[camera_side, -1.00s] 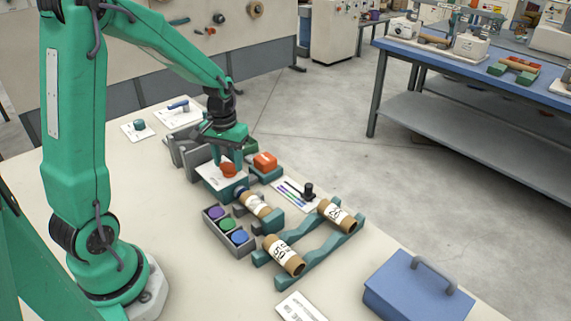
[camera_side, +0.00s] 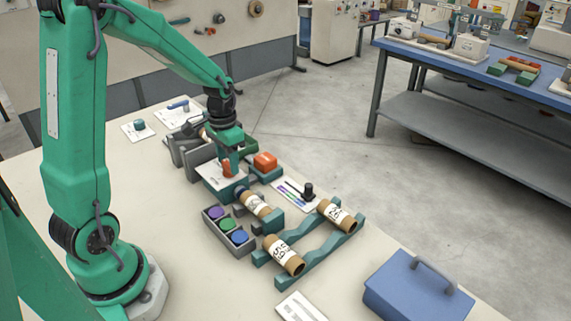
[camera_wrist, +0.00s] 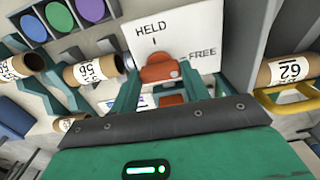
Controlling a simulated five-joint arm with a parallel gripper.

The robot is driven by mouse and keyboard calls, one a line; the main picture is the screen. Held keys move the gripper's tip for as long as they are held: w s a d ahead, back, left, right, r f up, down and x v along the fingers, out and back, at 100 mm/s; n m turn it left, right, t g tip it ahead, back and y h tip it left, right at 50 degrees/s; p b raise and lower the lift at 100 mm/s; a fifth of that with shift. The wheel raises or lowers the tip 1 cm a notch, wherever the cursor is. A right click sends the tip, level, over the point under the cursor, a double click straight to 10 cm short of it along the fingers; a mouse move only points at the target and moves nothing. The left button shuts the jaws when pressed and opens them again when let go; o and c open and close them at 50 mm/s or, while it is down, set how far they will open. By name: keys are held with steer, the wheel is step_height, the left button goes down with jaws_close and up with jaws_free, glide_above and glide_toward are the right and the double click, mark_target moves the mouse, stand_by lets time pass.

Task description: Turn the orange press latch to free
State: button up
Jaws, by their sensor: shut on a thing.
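The orange press latch (camera_side: 227,168) stands at the white marked plate (camera_side: 212,178) in the side view. In the wrist view, the latch (camera_wrist: 160,70) sits between my gripper's (camera_wrist: 160,84) two green fingers, which are shut on it. The plate (camera_wrist: 200,28) reads HELD, with a tick above the latch, and FREE, with a tick to its right. The latch's exact angle against these ticks is hard to tell, since the fingers hide part of it. In the side view, my gripper (camera_side: 230,158) comes down onto the latch from above.
A tray (camera_side: 229,238) of purple, green and blue discs lies in front. A tube (camera_side: 258,204) sits beside it. Two tubes rest on a teal rack (camera_side: 318,248). An orange block (camera_side: 265,162) is close right of my gripper. A blue case (camera_side: 415,290) stands at front right.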

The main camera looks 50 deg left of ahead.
mark_target(228, 164)
steer(key=o, duration=1)
steer(key=shift+r, duration=0.1)
steer(key=shift+r, duration=3.8)
steer(key=shift+r, duration=0.1)
